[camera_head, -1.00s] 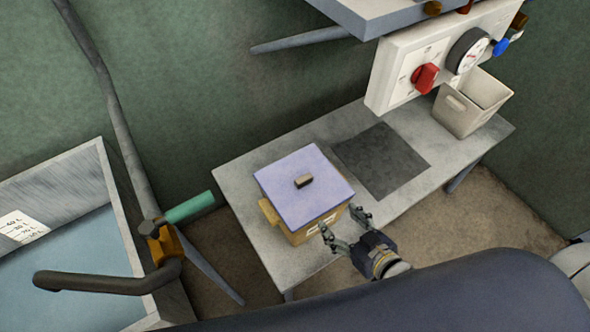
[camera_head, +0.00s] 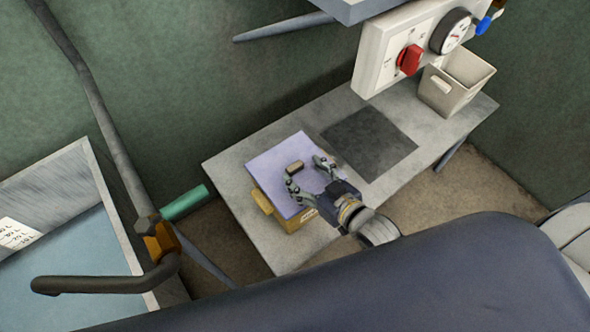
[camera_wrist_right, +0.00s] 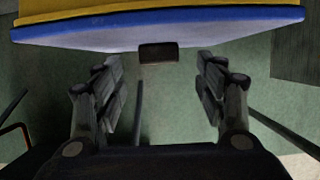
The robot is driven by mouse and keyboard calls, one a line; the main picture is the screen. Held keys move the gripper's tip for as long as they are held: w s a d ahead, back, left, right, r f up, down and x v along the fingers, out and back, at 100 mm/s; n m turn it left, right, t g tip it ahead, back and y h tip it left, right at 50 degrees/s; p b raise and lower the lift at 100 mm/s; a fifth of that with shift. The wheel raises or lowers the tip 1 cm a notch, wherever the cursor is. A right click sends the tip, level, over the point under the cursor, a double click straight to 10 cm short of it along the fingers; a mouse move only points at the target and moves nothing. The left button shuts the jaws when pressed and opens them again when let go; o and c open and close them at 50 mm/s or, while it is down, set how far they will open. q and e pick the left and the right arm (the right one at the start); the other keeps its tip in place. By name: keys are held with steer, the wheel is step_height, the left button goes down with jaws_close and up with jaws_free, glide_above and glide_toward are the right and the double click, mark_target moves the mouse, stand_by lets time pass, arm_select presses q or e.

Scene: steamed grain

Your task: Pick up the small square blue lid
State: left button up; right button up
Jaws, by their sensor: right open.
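The square blue lid (camera_head: 277,174) sits on a yellow-brown box on the grey table, with a small dark knob (camera_head: 295,167) at its middle. My right gripper (camera_head: 306,173) is open over the lid's near right part, its two fingers on either side of the knob and a little short of it. In the right wrist view the lid (camera_wrist_right: 220,27) spans the top, and its knob (camera_wrist_right: 158,53) hangs between the open fingers of my gripper (camera_wrist_right: 160,88), ahead of the tips. Nothing is between the fingers. My left gripper is not in view.
The grey table (camera_head: 236,161) carries a dark square mat (camera_head: 369,143) and a pale open bin (camera_head: 455,82). A white panel with a red knob (camera_head: 409,59) and a gauge hangs above. A metal tank with a brown-handled pipe (camera_head: 105,284) stands at left.

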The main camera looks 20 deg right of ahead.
mark_target(296, 168)
steer(key=shift+x, duration=1.5)
steer(key=shift+s+d, duration=0.1)
steer(key=shift+c, duration=0.6)
steer(key=c, duration=1.2)
